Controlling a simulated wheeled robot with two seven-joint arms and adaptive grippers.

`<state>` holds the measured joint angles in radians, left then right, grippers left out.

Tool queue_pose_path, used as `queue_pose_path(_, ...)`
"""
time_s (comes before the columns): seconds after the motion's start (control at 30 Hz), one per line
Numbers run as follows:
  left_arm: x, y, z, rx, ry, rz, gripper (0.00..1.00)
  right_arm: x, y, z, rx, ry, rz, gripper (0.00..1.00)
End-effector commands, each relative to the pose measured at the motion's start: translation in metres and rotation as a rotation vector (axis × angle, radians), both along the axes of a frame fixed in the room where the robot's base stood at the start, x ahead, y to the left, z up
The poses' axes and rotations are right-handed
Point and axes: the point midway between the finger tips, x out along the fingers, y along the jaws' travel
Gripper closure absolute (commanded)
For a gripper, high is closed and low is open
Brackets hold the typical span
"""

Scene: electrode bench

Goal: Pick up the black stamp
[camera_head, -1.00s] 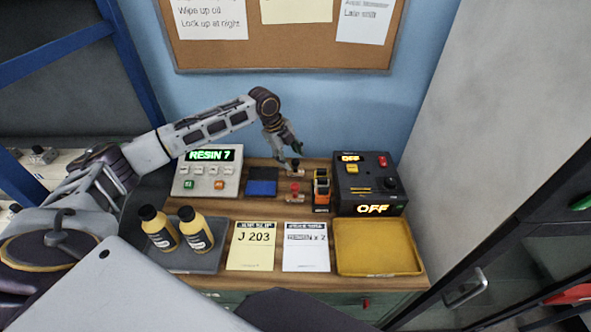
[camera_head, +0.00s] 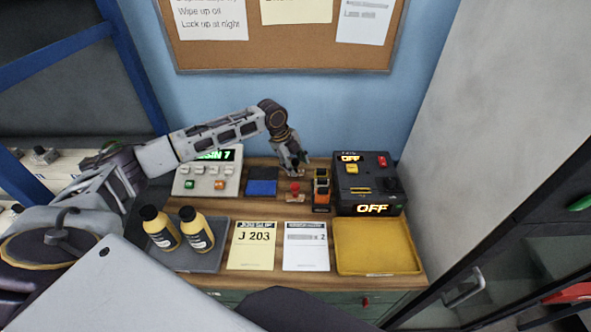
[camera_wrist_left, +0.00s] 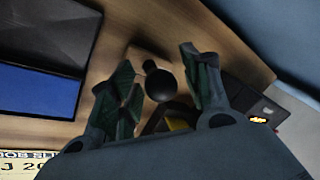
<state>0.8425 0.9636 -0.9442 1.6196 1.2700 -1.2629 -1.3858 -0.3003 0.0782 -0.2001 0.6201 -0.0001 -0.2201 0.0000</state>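The black stamp (camera_wrist_left: 160,84) shows in the left wrist view as a round black knob on a small stem, standing on the wooden bench. It sits between the two spread fingers of my left gripper (camera_wrist_left: 156,58), with no clear contact seen. In the head view my left gripper (camera_head: 297,162) is at the back of the bench and mostly hides the black stamp. A red-knobbed stamp (camera_head: 295,187) stands just in front of it. My right gripper is not in view.
A blue ink pad (camera_head: 262,187) lies to the left, and an orange and black device (camera_head: 321,188) stands close on the right. A black control box (camera_head: 366,183) is farther right. Two yellow bottles (camera_head: 196,231), paper cards and a yellow tray (camera_head: 376,268) fill the front.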

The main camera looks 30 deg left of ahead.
Motion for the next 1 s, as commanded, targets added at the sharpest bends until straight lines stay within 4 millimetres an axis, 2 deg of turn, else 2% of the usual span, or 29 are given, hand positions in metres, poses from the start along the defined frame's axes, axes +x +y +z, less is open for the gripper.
queue_pose_path(0.03,0.0,0.0,0.0,0.0,0.0,0.0,0.63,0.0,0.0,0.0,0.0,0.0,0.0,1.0)
queue_pose_path(0.3,0.0,0.0,0.0,0.0,0.0,0.0,0.97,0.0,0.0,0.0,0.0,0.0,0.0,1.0)
queue_pose_path(0.77,0.0,0.0,0.0,0.0,0.001,0.0,0.98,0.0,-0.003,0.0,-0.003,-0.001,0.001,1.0)
queue_pose_path(1.0,0.0,0.0,0.015,0.0,-0.001,0.0,0.98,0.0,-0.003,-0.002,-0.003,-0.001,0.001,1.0)
